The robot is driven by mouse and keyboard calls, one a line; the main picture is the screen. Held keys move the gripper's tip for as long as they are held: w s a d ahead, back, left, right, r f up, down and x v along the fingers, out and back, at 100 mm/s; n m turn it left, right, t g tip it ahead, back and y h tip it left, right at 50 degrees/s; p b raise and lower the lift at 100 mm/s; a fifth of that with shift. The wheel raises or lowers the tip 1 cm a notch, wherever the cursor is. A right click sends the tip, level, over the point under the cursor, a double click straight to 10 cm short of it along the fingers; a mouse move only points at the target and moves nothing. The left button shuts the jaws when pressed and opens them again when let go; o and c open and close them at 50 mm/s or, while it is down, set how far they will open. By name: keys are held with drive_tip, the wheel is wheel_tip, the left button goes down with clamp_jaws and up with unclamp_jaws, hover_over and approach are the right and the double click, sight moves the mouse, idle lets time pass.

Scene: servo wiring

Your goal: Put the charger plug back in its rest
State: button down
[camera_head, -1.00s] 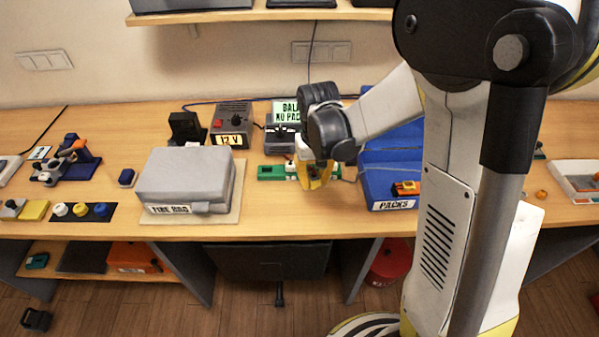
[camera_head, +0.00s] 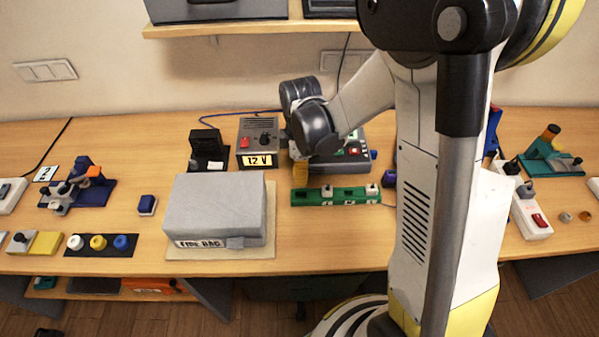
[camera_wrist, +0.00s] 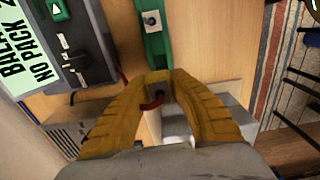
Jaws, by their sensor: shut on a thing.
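My gripper (camera_wrist: 158,76) has its yellow fingers closed together in the wrist view. Between them sits a small dark charger plug (camera_wrist: 158,95), mostly hidden by the fingers, with a red lead curving out of it. The red lead runs to the grey charger (camera_wrist: 72,52) with the pale green display. In the head view my gripper (camera_head: 300,180) hangs over the left end of a green strip (camera_head: 340,203) with labelled slots and small white pieces. The strip shows beyond the fingertips in the wrist view (camera_wrist: 157,55). I cannot tell which part is the plug's rest.
A 12 V supply (camera_head: 257,142) stands left of the charger. A grey fire bag box (camera_head: 215,208) lies left of the strip. A white power strip (camera_head: 532,212) is at the right. My arm hides the bench right of the green strip. Bare wood lies in front of the strip.

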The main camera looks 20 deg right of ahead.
sight(301, 192)
drive_tip(key=shift+s+d, duration=0.1)
drive_tip(key=shift+s, duration=0.1)
wheel_tip(301, 192, down, 6)
drive_tip(key=b, duration=0.5)
drive_tip(key=shift+r, duration=0.15)
drive_tip(key=shift+f+b, duration=1.2)
drive_tip(key=shift+b, duration=0.4)
idle(1.5)
drive_tip(key=c, duration=1.2)
unclamp_jaws()
drive_tip(key=shift+r, duration=0.1)
drive_tip(key=shift+r, duration=0.1)
wheel_tip(301, 192, up, 12)
drive_tip(key=shift+f, duration=0.1)
